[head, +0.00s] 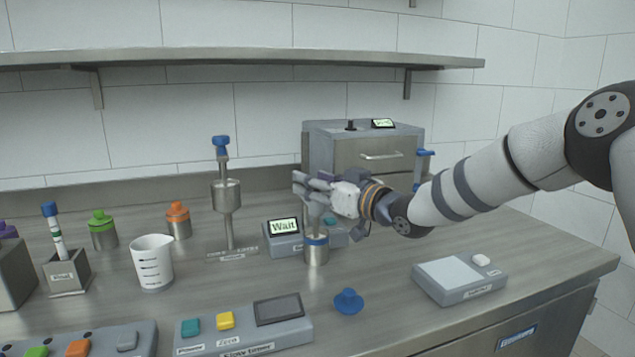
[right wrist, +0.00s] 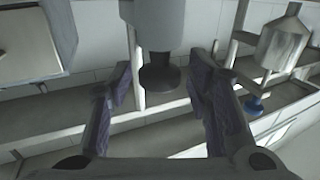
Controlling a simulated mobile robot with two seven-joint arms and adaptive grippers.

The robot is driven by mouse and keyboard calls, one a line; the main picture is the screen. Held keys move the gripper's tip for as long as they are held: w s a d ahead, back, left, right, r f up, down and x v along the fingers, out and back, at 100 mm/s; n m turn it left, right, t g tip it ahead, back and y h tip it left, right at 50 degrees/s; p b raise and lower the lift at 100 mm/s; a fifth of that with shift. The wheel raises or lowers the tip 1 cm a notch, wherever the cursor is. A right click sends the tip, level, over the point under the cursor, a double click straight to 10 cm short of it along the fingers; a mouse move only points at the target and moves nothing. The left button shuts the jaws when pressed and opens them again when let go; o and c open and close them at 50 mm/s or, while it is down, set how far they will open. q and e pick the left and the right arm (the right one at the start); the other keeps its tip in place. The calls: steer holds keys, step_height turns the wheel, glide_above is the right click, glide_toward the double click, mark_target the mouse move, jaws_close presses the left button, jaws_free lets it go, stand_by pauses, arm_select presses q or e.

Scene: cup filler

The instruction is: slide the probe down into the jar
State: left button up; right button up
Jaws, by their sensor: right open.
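The metal jar (head: 316,254) with a blue band near its rim stands on the counter. The grey probe (head: 316,212) stands upright at the jar's mouth, its lower end hidden. My right gripper (head: 312,184) is at the probe's upper end. In the right wrist view, which shows the scene upside down, the probe's dark knob (right wrist: 158,78) lies between the two open fingers (right wrist: 160,100), with a gap on each side. My left gripper is not in view.
A blue lid (head: 348,302) lies in front of the jar. A display reading "Wait" (head: 283,227) stands behind it. A white cup (head: 152,262) and a metal stand (head: 226,195) are to the left, a scale (head: 458,278) to the right. A shelf (head: 240,57) runs above.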

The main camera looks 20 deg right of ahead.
steer(key=v, duration=1.2)
